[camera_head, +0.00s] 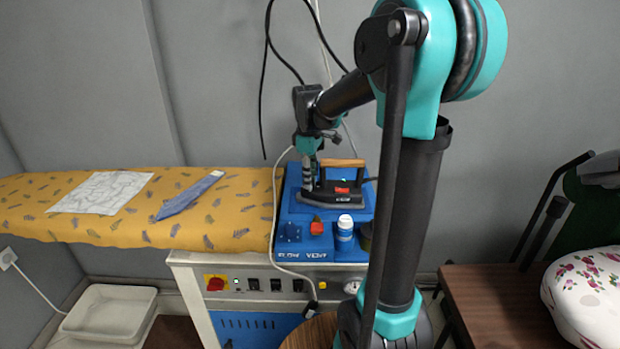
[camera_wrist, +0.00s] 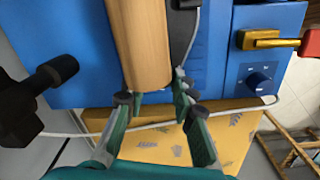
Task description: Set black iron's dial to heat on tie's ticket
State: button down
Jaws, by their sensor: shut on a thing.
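The black iron (camera_head: 340,190) with a wooden handle (camera_head: 343,163) rests on the blue stand right of the ironing board. Its wooden handle (camera_wrist: 140,45) fills the upper middle of the wrist view. My gripper (camera_head: 309,183) is at the iron's left end, its fingers pointing down past the handle's end. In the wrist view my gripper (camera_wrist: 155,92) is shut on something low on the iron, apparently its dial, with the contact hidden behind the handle. The blue tie (camera_head: 188,196) lies on the board, with a small pale patch, possibly its ticket (camera_head: 216,174), at its upper end; no writing is legible.
A white patterned sheet (camera_head: 100,192) lies on the yellow board (camera_head: 40,215). A dark knob (camera_wrist: 259,82) is on the blue panel. A pale cord (camera_wrist: 150,126) crosses near my fingers.

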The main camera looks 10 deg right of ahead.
jog(key=shift+m, duration=1.1)
jog(key=c, duration=1.3)
grip_release()
jog(key=shift+o, duration=0.2)
notch_tip(320, 180, up, 12)
jog(key=shift+s+a, duration=0.2)
